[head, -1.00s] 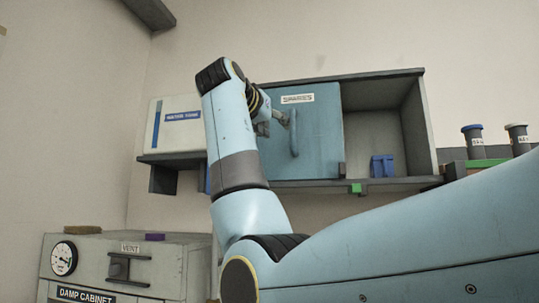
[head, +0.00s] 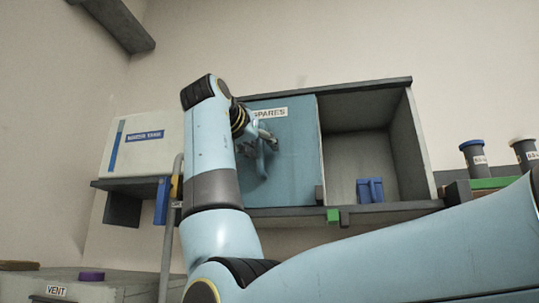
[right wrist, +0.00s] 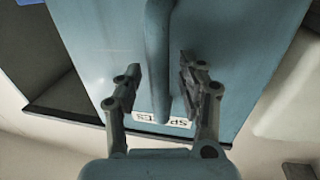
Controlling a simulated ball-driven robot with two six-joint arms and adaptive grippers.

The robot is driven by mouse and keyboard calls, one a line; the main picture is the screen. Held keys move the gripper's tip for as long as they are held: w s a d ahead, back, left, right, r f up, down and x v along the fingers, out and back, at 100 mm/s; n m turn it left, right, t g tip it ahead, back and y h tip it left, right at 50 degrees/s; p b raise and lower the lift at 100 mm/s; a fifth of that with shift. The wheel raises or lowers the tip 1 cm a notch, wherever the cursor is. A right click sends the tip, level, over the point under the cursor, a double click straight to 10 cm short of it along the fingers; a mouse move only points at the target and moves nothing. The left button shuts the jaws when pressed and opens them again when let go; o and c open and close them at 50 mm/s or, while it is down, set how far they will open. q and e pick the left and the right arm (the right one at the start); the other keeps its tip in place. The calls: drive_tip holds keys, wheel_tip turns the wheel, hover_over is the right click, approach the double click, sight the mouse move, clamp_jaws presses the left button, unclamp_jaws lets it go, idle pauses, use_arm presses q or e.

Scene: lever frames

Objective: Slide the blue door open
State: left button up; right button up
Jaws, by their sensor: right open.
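The blue door (head: 295,160) with a "SPARES" label covers the middle of the grey wall cabinet (head: 424,150); the cabinet's right part stands open. The door's left edge is hidden behind my right arm. Its upright blue bar handle (head: 261,163) is partly covered by my right gripper (head: 270,139). In the right wrist view, the open right gripper (right wrist: 160,72) has one finger on each side of the handle (right wrist: 158,40), with gaps visible. The door (right wrist: 225,50) fills most of that view. My left gripper is not in view.
A blue object (head: 370,190) sits in the open part. A green block (head: 333,215) is at the cabinet's lower edge. A white box (head: 145,145) stands left on the shelf. Capped jars (head: 474,158) are at right.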

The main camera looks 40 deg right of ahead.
drive_tip(key=shift+s+a+r, duration=0.1)
drive_tip(key=shift+a+r, duration=0.1)
drive_tip(key=shift+a, duration=0.15)
drive_tip(key=shift+c, duration=1.9)
drive_tip(key=shift+d+f, duration=0.1)
drive_tip(key=shift+d, duration=0.15)
clamp_jaws()
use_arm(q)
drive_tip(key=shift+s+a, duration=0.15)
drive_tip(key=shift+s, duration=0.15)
use_arm(e)
drive_tip(key=shift+d, duration=0.1)
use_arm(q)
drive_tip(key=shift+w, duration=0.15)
use_arm(e)
drive_tip(key=shift+f, duration=0.1)
